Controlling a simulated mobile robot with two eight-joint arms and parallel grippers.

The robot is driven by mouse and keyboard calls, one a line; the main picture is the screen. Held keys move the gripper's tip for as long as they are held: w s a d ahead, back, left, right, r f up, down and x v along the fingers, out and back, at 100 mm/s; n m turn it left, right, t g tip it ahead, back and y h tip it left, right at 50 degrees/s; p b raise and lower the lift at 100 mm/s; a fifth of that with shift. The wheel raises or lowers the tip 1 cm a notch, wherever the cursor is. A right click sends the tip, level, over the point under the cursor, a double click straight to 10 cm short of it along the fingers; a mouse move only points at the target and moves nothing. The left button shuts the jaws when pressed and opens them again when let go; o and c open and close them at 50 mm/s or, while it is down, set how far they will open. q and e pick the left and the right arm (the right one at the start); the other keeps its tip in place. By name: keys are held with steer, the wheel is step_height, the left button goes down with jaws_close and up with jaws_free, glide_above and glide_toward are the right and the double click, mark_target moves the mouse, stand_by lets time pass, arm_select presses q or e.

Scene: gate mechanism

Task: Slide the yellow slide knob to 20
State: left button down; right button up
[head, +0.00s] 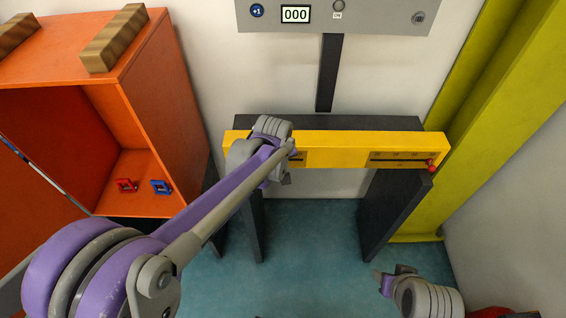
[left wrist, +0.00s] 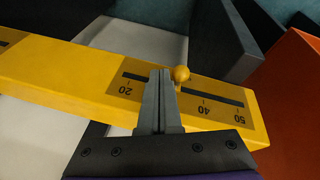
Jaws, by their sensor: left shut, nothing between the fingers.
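The yellow slide knob (left wrist: 181,73) stands on a slotted scale of the yellow bar (left wrist: 60,82). Its base is between the 20 and 40 marks, nearer 40 than 20. My left gripper (left wrist: 161,76) is shut and empty, with its fingertips over the slot right beside the knob on the 20 side. I cannot tell whether they touch it. The fingers hide the part of the scale between 20 and 40. In the head view my left gripper (head: 285,178) and forearm cover the knob and most of its scale. My right gripper (head: 386,277) is low at the right, away from the bar.
A red knob (head: 432,166) sits at the right end of another scale on the bar. A grey panel (head: 360,14) above reads 000. An orange cabinet (head: 178,100) with wooden blocks stands at left, a yellow-green beam (head: 500,110) at right.

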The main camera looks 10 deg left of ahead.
stand_by(0.8)
arm_select(q)
steer(key=a+p+v, duration=0.2)
steer(key=p+v, duration=0.1)
steer(key=v, duration=1)
steer(key=s+a+f+m+t+h+b, duration=0.1)
steer(key=s+a+f, duration=0.1)
steer(key=a, duration=0.3)
steer(key=s+a+f+m+t+h+b, duration=0.1)
steer(key=s+a+f+h, duration=0.1)
steer(key=a+f, duration=0.15)
steer(key=w+d+r+x, duration=0.1)
steer(key=d+x, duration=0.1)
steer(key=x, duration=0.9)
steer(key=shift+w+b, duration=0.3)
steer(key=shift+b, duration=0.05)
arm_select(e)
steer(key=shift+s+a+r, duration=0.25)
steer(key=shift+s+a, duration=0.1)
steer(key=shift+s, duration=0.35)
arm_select(q)
steer(key=shift+d, duration=0.1)
